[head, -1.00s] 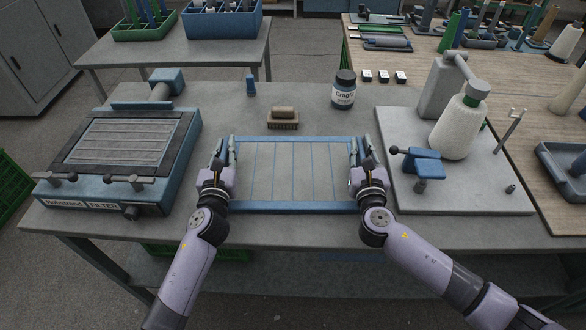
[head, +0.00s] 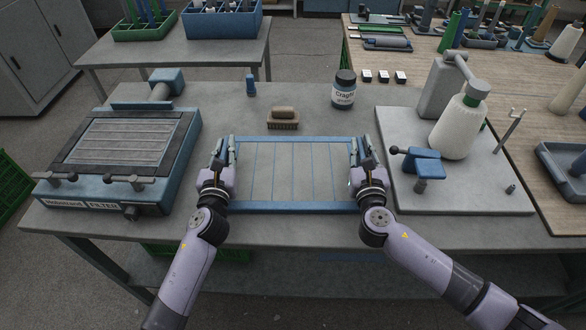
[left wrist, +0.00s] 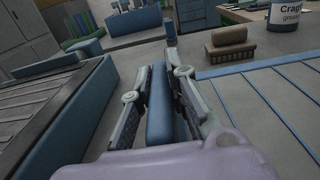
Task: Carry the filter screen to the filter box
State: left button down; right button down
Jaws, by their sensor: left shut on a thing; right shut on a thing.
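The filter screen (head: 292,174) is a flat grey panel with a blue frame and thin blue ribs, in the middle of the head view over the grey table. My left gripper (head: 224,151) is shut on its left frame bar; the bar shows between the fingers in the left wrist view (left wrist: 160,105). My right gripper (head: 361,150) is shut on its right side. Whether the screen touches the table I cannot tell. The filter box (head: 190,150) is a blue case at the left of the table, with a slatted grey top in a dark rim. My left gripper is just right of it.
A brush (head: 283,118) lies behind the screen, and a labelled jar (head: 344,90) stands behind it to the right. A small blue object (head: 250,85) stands further back. The winder base plate (head: 460,198) with a yarn cone (head: 459,128) is close to my right gripper.

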pick_arm(q)
jog(key=shift+r, duration=0.1)
pick_arm(e)
jog(key=shift+r, duration=0.15)
